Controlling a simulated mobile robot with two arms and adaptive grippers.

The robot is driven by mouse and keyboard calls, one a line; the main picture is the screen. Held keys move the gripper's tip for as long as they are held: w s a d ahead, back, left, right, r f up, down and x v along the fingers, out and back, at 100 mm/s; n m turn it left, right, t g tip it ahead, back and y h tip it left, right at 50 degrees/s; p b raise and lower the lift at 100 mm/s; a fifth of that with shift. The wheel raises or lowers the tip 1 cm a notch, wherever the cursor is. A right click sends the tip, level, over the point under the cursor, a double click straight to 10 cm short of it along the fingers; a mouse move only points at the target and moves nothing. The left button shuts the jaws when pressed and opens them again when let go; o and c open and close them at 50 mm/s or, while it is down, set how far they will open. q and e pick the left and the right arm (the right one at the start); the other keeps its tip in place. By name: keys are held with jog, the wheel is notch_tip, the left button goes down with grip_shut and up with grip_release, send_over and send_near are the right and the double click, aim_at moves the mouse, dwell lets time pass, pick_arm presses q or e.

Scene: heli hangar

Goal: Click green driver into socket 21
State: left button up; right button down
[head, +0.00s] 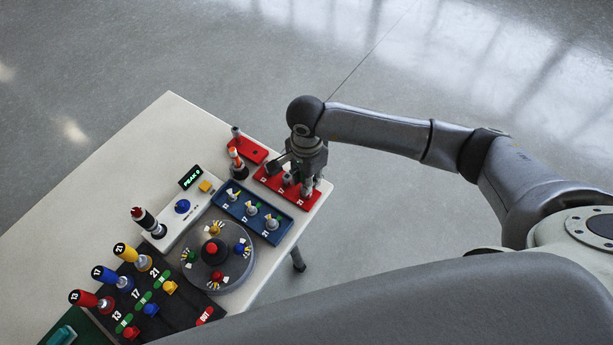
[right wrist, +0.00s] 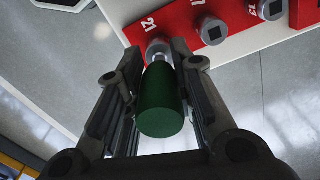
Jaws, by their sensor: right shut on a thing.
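The green driver (right wrist: 162,105) is between the fingers of my right gripper (right wrist: 160,54), its thick handle toward the camera in the right wrist view. Its metal shaft points at the socket marked 21 (right wrist: 156,45) on the red rack (right wrist: 180,27). The tip meets or overlaps the socket's mouth; I cannot tell how deep it sits. In the head view my right gripper (head: 307,188) is over the near right end of the red rack (head: 312,199), and the green driver is mostly hidden there. My left gripper is not in view.
Sockets 17 (right wrist: 211,30) and 13 stand beside socket 21. A blue rack (head: 247,222) and a round grey turntable (head: 230,278) are close by on the pale table. Right of the table is open floor.

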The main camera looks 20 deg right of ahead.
jog(key=shift+r, duration=0.1)
jog(key=shift+r+p, duration=0.65)
jog(key=shift+r, duration=0.4)
jog(key=shift+r, duration=0.2)
jog(key=shift+r+p, duration=0.4)
jog(key=shift+r, duration=0.2)
jog(key=shift+r+p, duration=0.5)
jog(key=shift+r, duration=0.75)
